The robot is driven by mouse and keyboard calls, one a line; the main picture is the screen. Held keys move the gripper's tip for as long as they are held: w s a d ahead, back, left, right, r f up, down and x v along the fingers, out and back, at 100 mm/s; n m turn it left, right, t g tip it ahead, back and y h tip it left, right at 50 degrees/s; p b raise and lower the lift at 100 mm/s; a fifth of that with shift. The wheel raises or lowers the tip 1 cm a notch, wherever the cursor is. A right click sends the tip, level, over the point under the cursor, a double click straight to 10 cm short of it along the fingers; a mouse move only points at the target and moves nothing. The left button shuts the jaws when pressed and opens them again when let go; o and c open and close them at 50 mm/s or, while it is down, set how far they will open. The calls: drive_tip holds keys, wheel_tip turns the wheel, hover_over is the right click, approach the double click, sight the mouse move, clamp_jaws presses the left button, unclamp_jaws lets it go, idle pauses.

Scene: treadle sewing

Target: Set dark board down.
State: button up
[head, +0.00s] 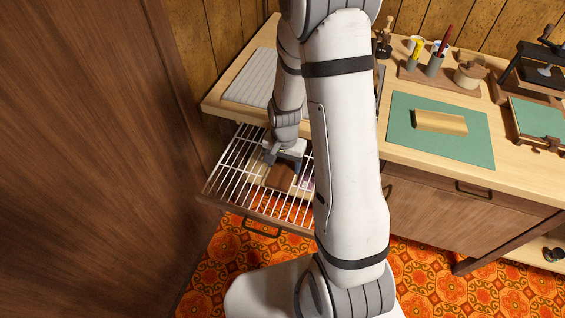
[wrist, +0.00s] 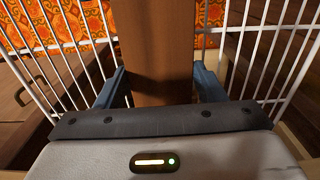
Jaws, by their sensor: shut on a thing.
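The dark board (wrist: 155,45) is a reddish-brown plank between the blue fingers of my gripper (wrist: 160,82) in the wrist view. My gripper is shut on it, one finger at each long side. In the head view, my gripper (head: 284,168) points down over the pulled-out white wire rack (head: 235,172), and part of the board (head: 280,178) shows below it. The rack's wires also show on both sides of the board in the wrist view (wrist: 75,30). I cannot tell whether the board touches the wires. My arm hides the right part of the rack.
The wooden worktop (head: 420,165) lies behind the rack, with a ribbed grey panel (head: 250,77) at left. A green mat (head: 410,140) bears a brass-coloured block (head: 440,122). A tall brown wooden panel (head: 90,150) stands close on the left.

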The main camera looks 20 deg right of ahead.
sight(284, 166)
drive_tip(key=shift+f+b, duration=0.35)
drive_tip(key=shift+f, duration=0.15)
drive_tip(key=o, duration=1)
drive_tip(key=shift+o, duration=0.2)
drive_tip(key=shift+r, duration=0.2)
wheel_tip(284, 166, up, 13)
drive_tip(key=p, duration=0.3)
drive_tip(key=s+a+r+n+t, duration=0.1)
drive_tip(key=s+r+n+t, duration=0.1)
drive_tip(key=s+r+n, duration=0.5)
drive_tip(key=s+r, duration=0.6)
drive_tip(key=s, duration=0.1)
drive_tip(key=shift+s+r, duration=0.25)
drive_tip(key=shift+r, duration=0.1)
